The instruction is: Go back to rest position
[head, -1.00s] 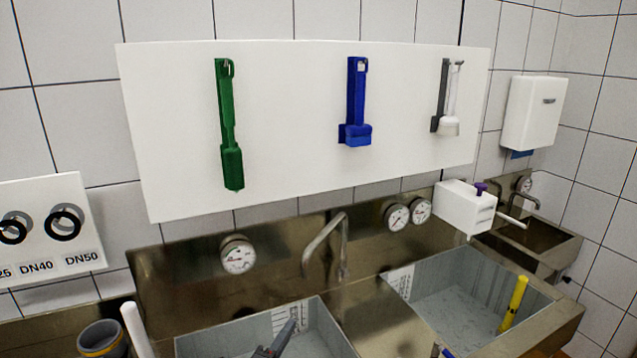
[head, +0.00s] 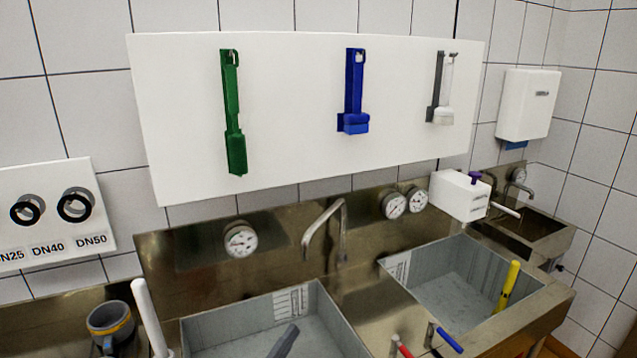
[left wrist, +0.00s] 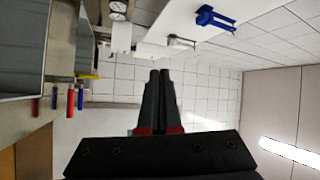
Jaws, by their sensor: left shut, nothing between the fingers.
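My left gripper (head: 291,331) shows at the bottom of the head view as a grey finger shape in front of the left sink basin, its body cut off by the frame edge. In the left wrist view, the gripper's two dark fingers (left wrist: 160,76) lie side by side, shut, with nothing between them. Red parts show at their base. The fingers point along the room, with the tiled wall beyond them. My right gripper is in neither view.
A left basin (head: 195,330) and a right basin (head: 440,255) have a tap (head: 322,228) between them. Red (head: 402,347) and blue (head: 447,340) handles stand at the front. A white panel (head: 290,110) holds green, blue and white tools. A grey cup (head: 108,325) stands at left.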

